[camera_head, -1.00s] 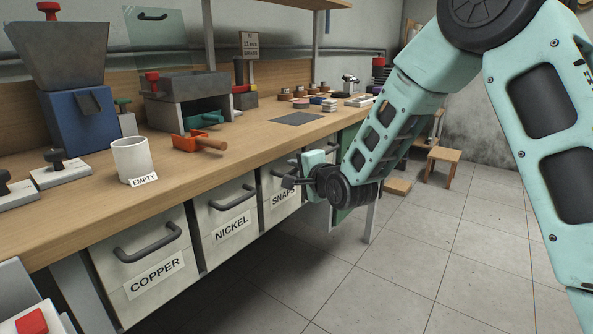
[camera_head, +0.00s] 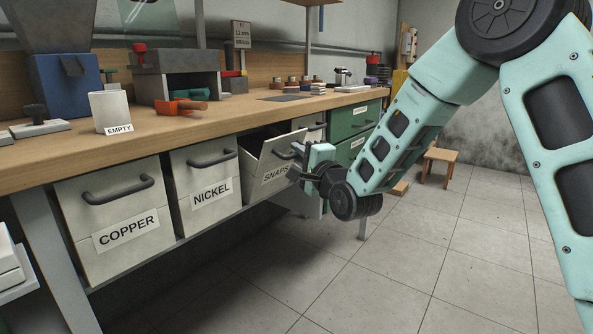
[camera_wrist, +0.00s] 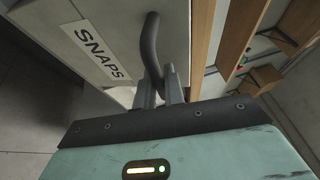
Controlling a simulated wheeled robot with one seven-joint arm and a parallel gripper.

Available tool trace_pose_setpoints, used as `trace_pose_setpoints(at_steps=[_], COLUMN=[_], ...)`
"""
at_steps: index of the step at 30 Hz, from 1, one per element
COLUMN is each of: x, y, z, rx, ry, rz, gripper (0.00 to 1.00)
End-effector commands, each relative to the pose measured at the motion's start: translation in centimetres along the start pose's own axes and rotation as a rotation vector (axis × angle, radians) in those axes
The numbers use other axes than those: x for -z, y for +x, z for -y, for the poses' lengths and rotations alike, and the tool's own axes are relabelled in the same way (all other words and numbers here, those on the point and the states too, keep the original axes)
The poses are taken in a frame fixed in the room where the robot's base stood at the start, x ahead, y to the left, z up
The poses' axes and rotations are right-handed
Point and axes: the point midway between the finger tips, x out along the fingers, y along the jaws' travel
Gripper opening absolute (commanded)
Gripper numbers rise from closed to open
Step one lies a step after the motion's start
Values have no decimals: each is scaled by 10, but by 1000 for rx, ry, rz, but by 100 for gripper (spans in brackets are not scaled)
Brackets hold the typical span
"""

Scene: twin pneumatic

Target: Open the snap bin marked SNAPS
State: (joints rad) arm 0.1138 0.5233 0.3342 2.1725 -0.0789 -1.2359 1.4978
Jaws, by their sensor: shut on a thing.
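The SNAPS bin (camera_head: 275,160) is a pale tilting bin under the bench, right of the NICKEL bin. Its front leans outward at the top, and a dark gap shows behind its upper edge. My gripper (camera_head: 298,160) is at its dark curved handle. In the wrist view my gripper (camera_wrist: 165,88) is shut on the lower end of the handle (camera_wrist: 151,45), beside the SNAPS label (camera_wrist: 95,48). In the head view the gripper hides part of the handle and the label's right end. The inside of the bin is mostly in shadow.
The NICKEL bin (camera_head: 207,170) and COPPER bin (camera_head: 118,215) are shut to the left. Green drawers (camera_head: 352,120) stand to the right. The wooden bench top (camera_head: 245,112) overhangs the bins. The tiled floor (camera_head: 330,260) in front is clear; a stool (camera_head: 440,156) stands farther back.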

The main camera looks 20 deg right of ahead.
Motion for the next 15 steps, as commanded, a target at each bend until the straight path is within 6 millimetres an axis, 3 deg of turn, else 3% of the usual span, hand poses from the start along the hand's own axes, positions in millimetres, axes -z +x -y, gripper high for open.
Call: trace_pose_setpoints(at_steps=[1,15], x=[3,16], y=[-6,-40], z=[-16,-37], rx=[34,290], ry=[14,120], rz=[-1,-1], gripper=[0,0])
